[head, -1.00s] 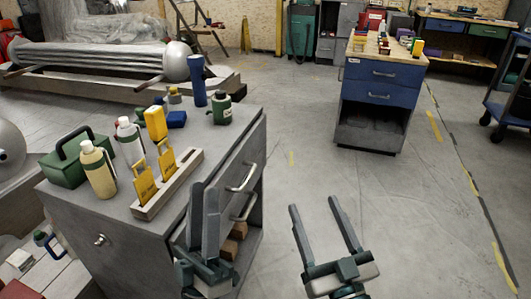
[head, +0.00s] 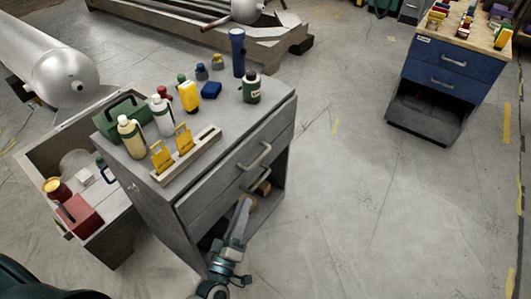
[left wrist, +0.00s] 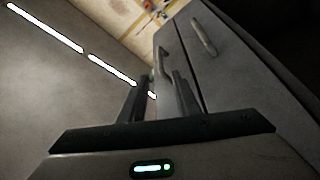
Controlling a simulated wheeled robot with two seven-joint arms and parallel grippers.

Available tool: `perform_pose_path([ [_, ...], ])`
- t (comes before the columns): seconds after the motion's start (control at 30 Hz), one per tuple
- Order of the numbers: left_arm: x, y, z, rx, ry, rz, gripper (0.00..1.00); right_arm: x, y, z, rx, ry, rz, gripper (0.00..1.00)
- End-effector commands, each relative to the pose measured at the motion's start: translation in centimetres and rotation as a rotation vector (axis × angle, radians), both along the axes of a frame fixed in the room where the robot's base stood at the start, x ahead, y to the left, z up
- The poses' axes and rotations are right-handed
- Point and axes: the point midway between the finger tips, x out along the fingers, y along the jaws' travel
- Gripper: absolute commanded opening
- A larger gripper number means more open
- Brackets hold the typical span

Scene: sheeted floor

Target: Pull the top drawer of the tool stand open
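The grey tool stand (head: 190,228) is left of centre in the head view. Its top drawer (head: 228,175) looks shut, with a bar handle (head: 256,157). The lower drawer's handle (head: 257,181) is just below. My left gripper (head: 246,202) is in front of the stand's face, below the lower handle in the picture. In the left wrist view its two fingers (left wrist: 159,100) are apart and nothing shows held. One bar handle (left wrist: 161,65) appears beyond the fingertips, another (left wrist: 203,37) to the right. Contact with a handle cannot be told. My right gripper is out of view.
Bottles, a green toolbox (head: 120,115) and a slotted block (head: 190,157) with yellow tools stand on top. An open grey bin (head: 110,246) is at left. A blue drawer stand (head: 438,80) is at upper right. The floor right of the grey stand is clear.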

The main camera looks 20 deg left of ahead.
Motion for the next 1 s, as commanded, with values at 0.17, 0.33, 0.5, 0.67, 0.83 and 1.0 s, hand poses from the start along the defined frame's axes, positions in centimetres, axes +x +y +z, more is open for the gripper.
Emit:
perform_pose_path([
  [0.17,0.0,0.0,0.0,0.001,-0.002,0.000,0.29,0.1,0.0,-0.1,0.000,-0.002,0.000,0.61],
  [0.33,0.3,0.0,0.1,0.001,-0.003,0.000,0.29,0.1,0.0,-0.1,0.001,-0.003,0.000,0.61],
  [0.5,1.3,0.0,0.4,0.001,-0.005,0.001,0.29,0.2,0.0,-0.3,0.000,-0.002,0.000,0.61],
  [0.67,3.3,-0.1,0.9,0.000,-0.005,-0.001,0.29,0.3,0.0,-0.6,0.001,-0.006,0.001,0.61],
  [0.83,6.1,-0.1,1.6,0.002,-0.007,0.000,0.29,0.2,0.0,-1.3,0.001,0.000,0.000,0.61],
  [1.0,9.1,-0.2,2.2,0.001,-0.007,0.000,0.29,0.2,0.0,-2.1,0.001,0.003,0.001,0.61],
])
